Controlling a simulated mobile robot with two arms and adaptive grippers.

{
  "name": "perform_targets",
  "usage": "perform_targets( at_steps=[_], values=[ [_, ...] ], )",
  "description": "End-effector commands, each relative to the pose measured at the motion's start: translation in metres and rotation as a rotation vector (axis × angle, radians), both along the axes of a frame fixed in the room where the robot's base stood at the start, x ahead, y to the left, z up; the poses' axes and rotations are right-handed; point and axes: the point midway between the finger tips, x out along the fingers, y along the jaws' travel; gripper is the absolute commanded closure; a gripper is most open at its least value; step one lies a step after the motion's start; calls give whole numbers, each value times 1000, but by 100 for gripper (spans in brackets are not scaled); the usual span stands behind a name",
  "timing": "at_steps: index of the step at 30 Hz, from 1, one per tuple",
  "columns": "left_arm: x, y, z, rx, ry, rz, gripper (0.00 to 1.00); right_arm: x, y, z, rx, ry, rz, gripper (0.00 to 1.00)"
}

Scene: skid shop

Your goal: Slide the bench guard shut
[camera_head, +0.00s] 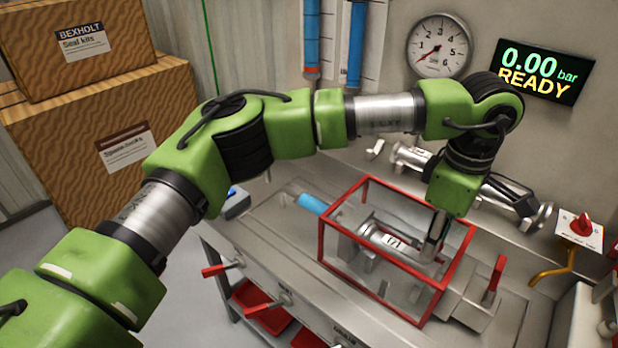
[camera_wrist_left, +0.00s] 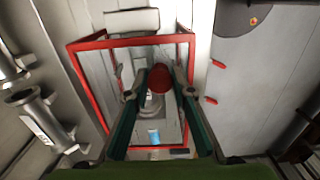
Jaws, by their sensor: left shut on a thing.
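The bench guard is a clear box with a red frame (camera_head: 400,262). It stands over a metal fixture on the bench, around a labelled metal cylinder (camera_head: 385,241). The guard's red frame also fills the middle of the left wrist view (camera_wrist_left: 85,90). My left gripper (camera_head: 434,248) reaches down from above at the guard's right part. In the left wrist view, its fingers (camera_wrist_left: 160,82) are closed on a round red knob (camera_wrist_left: 159,77). How the knob joins the guard is hidden. My right gripper is in neither view.
A steel bench (camera_head: 270,240) carries the fixture. A red-handled lever (camera_head: 496,275) stands right of the guard, and a red knob switch (camera_head: 581,224) is farther right. A blue-ended cylinder (camera_head: 312,204) lies left. A gauge (camera_head: 439,46) and a READY display (camera_head: 540,72) hang behind.

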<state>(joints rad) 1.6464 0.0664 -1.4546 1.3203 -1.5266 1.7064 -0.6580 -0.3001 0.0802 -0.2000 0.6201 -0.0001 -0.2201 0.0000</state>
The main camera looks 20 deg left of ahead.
Motion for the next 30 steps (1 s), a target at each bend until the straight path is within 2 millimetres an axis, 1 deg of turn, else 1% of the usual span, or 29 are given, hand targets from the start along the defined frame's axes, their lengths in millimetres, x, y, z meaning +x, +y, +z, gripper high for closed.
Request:
perform_targets(
  at_steps=[7, 16, 23, 24, 26, 30],
  values=[
    [-1, -4, 0, 0, 0, -1, 89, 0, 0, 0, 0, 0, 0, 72],
    [-8, -22, 0, -1, 0, -2, 89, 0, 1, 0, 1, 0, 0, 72],
    [-9, -24, 0, -2, 1, -1, 89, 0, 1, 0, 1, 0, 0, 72],
    [-9, -24, 0, -2, 1, -1, 75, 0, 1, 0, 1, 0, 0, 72],
    [-9, -24, 0, -2, 1, -1, 59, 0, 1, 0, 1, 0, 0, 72],
    [-9, -23, 0, -1, 0, -1, 58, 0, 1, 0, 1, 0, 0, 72]
  ],
)
